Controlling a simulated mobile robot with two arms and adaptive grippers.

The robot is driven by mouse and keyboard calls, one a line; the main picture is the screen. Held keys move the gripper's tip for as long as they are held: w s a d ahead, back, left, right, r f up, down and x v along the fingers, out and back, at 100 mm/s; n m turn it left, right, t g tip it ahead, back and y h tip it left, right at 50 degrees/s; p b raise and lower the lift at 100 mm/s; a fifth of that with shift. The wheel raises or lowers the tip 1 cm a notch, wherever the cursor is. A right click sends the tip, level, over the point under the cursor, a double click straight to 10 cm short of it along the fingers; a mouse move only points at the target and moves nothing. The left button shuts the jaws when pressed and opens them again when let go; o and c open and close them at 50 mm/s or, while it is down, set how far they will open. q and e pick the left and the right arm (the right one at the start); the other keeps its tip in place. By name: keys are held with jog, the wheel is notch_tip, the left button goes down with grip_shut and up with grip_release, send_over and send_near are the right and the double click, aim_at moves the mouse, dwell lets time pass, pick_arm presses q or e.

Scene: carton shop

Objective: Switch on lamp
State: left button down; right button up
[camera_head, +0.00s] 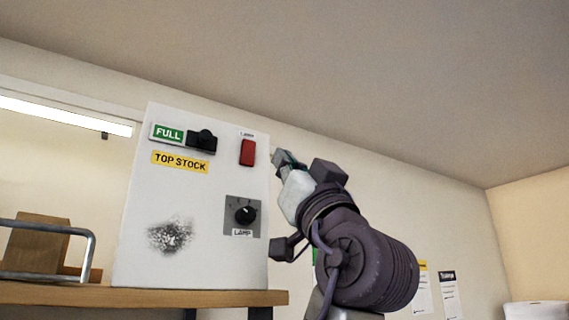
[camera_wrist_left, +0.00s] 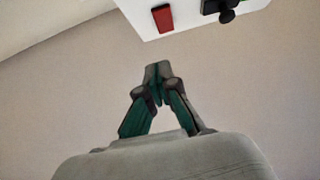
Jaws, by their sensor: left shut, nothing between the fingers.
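A white panel (camera_head: 190,195) stands on a wooden shelf. Near its upper right edge is a red rocker switch (camera_head: 248,152) under a small label that seems to read LAMP. Lower down is a black rotary knob (camera_head: 245,215) on a grey plate labelled LAMP. My left gripper (camera_head: 282,158) is just right of the panel's right edge in the head view, shut and empty. In the left wrist view its fingertips (camera_wrist_left: 157,72) are together, apart from the panel, with the red switch (camera_wrist_left: 163,18) beyond them at the top. My right gripper is not in view.
A black switch (camera_head: 203,140) sits beside a green FULL sign, above a yellow TOP STOCK label (camera_head: 180,162). The wooden shelf (camera_head: 150,297) carries a metal rail and a brown carton (camera_head: 38,243) at left. A bright tube light (camera_head: 65,115) hangs behind.

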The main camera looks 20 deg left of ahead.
pick_arm(q)
notch_tip(320, 180, down, 6)
jog(key=s+d+b, duration=0.1)
jog(key=b, duration=0.2)
jog(key=shift+s+d+b, duration=0.3)
jog(key=shift+s, duration=0.1)
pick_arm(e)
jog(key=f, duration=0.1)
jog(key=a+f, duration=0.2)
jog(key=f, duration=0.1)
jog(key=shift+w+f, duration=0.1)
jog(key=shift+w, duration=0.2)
pick_arm(q)
jog(key=shift+d, duration=0.1)
